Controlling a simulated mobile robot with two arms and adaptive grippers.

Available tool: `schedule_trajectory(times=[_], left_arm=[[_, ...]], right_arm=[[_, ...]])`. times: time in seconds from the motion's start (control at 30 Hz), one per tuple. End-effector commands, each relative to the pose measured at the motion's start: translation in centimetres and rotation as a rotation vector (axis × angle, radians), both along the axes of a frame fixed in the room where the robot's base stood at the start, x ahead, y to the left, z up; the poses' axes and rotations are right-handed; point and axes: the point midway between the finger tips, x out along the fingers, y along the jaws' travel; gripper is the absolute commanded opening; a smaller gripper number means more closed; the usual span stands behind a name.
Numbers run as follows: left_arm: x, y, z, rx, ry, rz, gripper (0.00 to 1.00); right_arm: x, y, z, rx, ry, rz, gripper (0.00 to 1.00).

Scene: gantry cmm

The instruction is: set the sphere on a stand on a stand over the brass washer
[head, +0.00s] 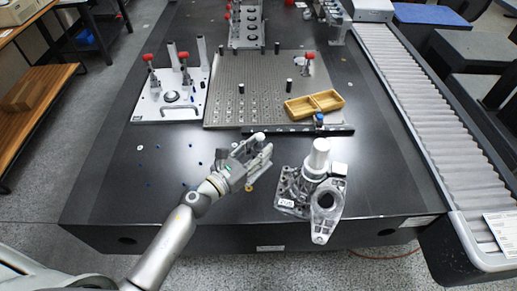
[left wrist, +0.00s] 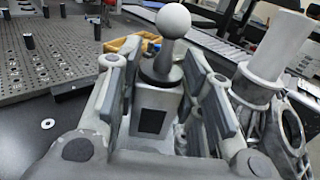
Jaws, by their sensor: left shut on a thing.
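The sphere on a stand shows best in the left wrist view: a grey ball (left wrist: 173,20) on a thin neck, above a pale block-shaped base (left wrist: 157,98) with a dark square on its face. My left gripper (head: 256,158) is shut on this base, its fingers on both sides. The gripper is over the front middle of the dark table. A small brass-coloured ring, seemingly the brass washer (head: 249,188), lies on the table just below the gripper in the picture. My right gripper is not in view.
Grey castings with an upright pale cylinder (head: 318,158) stand close to the right of my left gripper. Behind are a perforated plate (head: 232,85), a yellow tray (head: 314,104) and a white clamp board (head: 165,112). A pale washer (head: 139,148) and several blue bits lie at left.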

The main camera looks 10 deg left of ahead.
Motion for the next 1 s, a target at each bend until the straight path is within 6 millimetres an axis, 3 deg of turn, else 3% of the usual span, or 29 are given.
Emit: schedule_trajectory(times=[0.37,1.0], left_arm=[[0.5,-0.2,-0.9,-0.002,-0.004,-0.015,0.00],[0.5,-0.1,-5.2,-0.002,-0.002,-0.014,0.00]], right_arm=[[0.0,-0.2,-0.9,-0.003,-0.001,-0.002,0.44],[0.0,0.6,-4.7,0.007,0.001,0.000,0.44]])
